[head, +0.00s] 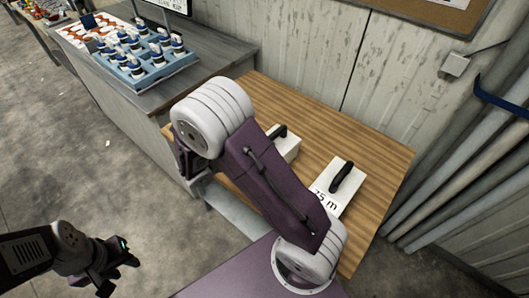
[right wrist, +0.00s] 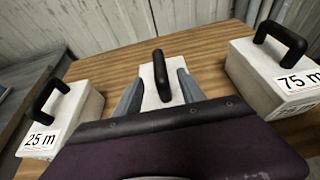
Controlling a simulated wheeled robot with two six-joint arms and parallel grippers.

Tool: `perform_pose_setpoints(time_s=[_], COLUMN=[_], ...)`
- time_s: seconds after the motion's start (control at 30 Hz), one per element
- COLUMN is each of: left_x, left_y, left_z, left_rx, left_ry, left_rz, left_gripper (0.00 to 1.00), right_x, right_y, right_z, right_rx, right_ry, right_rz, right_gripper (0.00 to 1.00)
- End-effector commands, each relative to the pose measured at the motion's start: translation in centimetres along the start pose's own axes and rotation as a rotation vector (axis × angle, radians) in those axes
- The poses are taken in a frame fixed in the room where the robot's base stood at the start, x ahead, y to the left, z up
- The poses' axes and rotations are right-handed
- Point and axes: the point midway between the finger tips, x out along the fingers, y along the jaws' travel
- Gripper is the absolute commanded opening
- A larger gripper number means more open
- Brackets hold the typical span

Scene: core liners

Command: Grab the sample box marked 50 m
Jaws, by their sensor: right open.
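In the right wrist view a white box with a black handle (right wrist: 160,78) stands at the middle of the wooden table, between the two fingers of my open right gripper (right wrist: 162,92). Its label is hidden; whether the fingers touch it I cannot tell. A white box marked 25 m (right wrist: 66,115) is on the left, and one marked 75 m (right wrist: 270,75) on the right. The 75 m box also shows in the head view (head: 343,185), beside a white box (head: 291,148) partly hidden by my right arm. My left gripper (head: 122,275) is open and empty over the floor.
The wooden table (head: 380,165) stands against a metal wall. A grey bench (head: 215,55) at its left holds a blue rack (head: 145,68) of several small bottles. Grey pipes (head: 460,150) lean at the right. The floor at left is clear.

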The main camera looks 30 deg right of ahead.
Motion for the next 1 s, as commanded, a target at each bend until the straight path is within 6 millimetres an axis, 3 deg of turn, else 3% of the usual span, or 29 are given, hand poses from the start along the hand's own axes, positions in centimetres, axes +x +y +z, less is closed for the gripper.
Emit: perform_pose_setpoints(time_s=[0.17,0.4,0.57,0.8,1.0], left_x=[0.1,0.1,0.1,-0.1,-0.1], left_y=[0.0,0.0,0.0,0.0,0.0], left_z=[0.0,0.0,0.0,0.0,0.0], left_rx=[0.0,0.0,0.0,0.0,0.0], left_ry=[0.0,0.0,0.0,0.0,0.0], left_rz=[0.0,0.0,0.0,0.0,0.0], left_gripper=[0.36,0.36,0.36,0.36,0.36], right_x=[0.1,3.5,4.1,8.2,9.0], right_y=[0.1,0.1,0.1,0.3,0.4], right_z=[-0.2,-0.2,-0.1,-0.1,-0.1], right_rx=[-0.002,-0.001,-0.001,-0.002,-0.001], right_ry=[0.0,0.0,0.001,0.001,0.001], right_rz=[0.005,0.002,0.004,0.001,0.006], right_gripper=[0.47,0.47,0.47,0.47,0.47])
